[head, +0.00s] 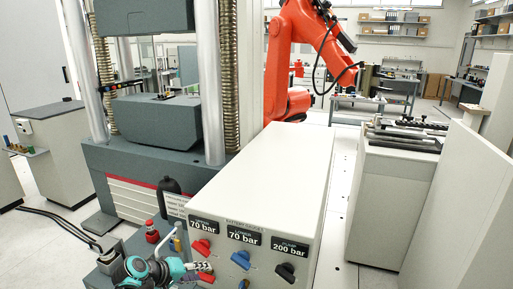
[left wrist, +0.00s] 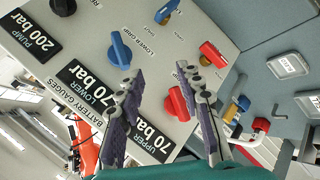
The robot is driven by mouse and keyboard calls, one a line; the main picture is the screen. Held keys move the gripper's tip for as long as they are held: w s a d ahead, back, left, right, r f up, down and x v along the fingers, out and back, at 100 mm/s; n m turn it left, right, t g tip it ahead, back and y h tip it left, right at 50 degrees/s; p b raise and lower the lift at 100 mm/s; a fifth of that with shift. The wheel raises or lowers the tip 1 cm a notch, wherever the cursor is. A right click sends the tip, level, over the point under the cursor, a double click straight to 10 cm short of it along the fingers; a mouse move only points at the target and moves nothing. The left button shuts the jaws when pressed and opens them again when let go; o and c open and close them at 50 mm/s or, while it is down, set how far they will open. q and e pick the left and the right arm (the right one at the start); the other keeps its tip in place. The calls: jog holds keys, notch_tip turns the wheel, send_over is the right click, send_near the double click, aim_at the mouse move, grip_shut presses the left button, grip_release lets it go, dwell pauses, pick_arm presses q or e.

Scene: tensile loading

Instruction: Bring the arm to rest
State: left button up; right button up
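The pressure cabinet (head: 262,175) stands in the middle of the head view, with gauges and coloured knobs on its front. My left gripper (head: 203,268) is at the lower left of that front, close to the red knobs. In the left wrist view my left gripper (left wrist: 161,74) has its two fingers apart, with nothing held between them. The upper red knob (left wrist: 178,104) shows between the fingers, nearer the right one; whether they touch is unclear. A second red knob (left wrist: 212,55) lies just beyond the right fingertip. My right gripper is in neither view.
A blue knob (head: 240,259) and a black knob (head: 285,272) sit right of my gripper. A grey testing machine (head: 155,125) with steel columns stands behind left. An orange robot arm (head: 290,50) stands at the back. A white cabinet (head: 390,190) stands right, across a floor gap.

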pick_arm(q)
jog(key=s+r+m+y, duration=0.3)
jog(key=s+m+y, duration=0.2)
jog(key=s, duration=1.8)
jog(key=shift+s+d+y, duration=0.2)
jog(key=shift+s+y, duration=0.05)
jog(key=shift+y, duration=0.25)
